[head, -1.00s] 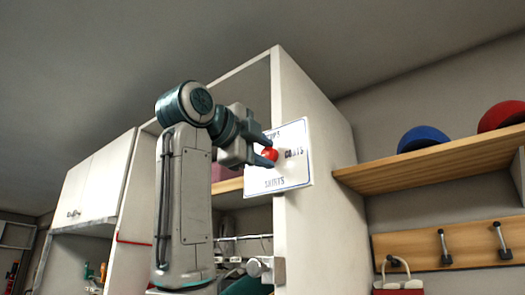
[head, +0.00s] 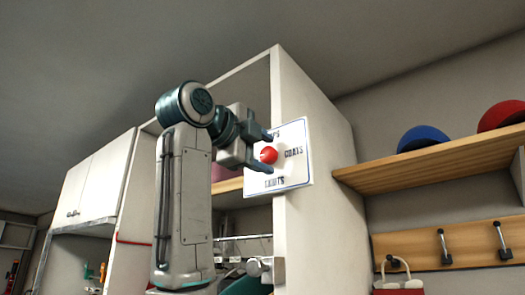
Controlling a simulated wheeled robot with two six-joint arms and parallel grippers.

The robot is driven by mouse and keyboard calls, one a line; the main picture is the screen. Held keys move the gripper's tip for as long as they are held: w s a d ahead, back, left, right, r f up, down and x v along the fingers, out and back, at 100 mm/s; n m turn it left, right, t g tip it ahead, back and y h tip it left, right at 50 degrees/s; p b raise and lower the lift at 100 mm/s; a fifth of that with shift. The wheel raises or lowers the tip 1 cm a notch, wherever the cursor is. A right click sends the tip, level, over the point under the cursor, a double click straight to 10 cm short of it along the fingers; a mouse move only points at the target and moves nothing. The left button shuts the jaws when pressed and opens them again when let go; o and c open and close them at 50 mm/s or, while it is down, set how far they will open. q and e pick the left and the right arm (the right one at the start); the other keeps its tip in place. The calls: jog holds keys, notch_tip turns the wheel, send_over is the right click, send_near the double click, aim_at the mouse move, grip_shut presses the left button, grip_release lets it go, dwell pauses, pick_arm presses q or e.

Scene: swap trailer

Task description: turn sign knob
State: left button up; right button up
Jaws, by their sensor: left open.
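The white sign (head: 296,136) is fixed on the edge of a tall white cabinet. It bears the words COATS at its right and SHIRTS at its bottom; the top word is partly hidden by my gripper. The round red knob (head: 269,155) sits at the sign's middle. My left gripper (head: 266,152) is open in front of the sign, with one finger above the knob and one below it. I cannot tell whether the fingers touch the knob.
A wooden shelf (head: 436,161) at the right carries a blue cap (head: 424,138) and a red cap (head: 503,115). Below it is a hook rail (head: 400,250) with a red and white bag (head: 399,284). White wall cabinets (head: 98,181) stand at the left.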

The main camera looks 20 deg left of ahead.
pick_arm(q)
jog(key=shift+s+a, duration=0.1)
jog(key=shift+s, duration=0.2)
jog(key=b+v, duration=0.3)
jog(key=v, duration=0.7)
pick_arm(e)
jog(key=w+a+r, duration=0.1)
jog(key=w+r, duration=0.4)
jog(key=r, duration=0.2)
jog(key=shift+w, duration=0.25)
jog(key=shift+a, duration=0.1)
